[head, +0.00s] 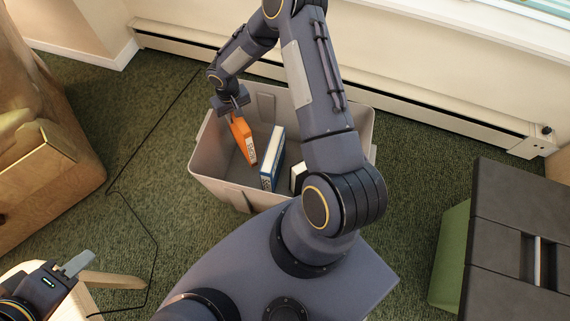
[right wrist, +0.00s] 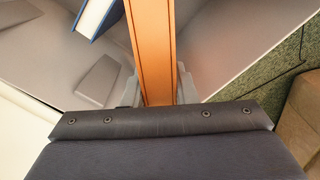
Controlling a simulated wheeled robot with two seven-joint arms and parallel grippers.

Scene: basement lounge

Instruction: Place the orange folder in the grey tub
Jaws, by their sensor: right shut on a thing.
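The orange folder (head: 242,138) is tilted inside the left part of the grey tub (head: 211,170). My right gripper (head: 233,108) is shut on the folder's upper end, at the tub's left side. In the right wrist view the orange folder (right wrist: 155,50) runs up from between the two fingers (right wrist: 157,88). Whether its lower end touches the tub floor cannot be told. The tub wall (right wrist: 225,40) also shows there. My left gripper (head: 76,266) is at the lower left, away from the tub; its jaw state is unclear.
A blue folder (head: 272,160) stands in the tub right of the orange one, and it shows in the right wrist view (right wrist: 95,18). A white-edged item (head: 298,178) is partly hidden by my arm. A wooden cabinet (head: 45,170) stands left, dark furniture (head: 510,230) right. A cable crosses the carpet.

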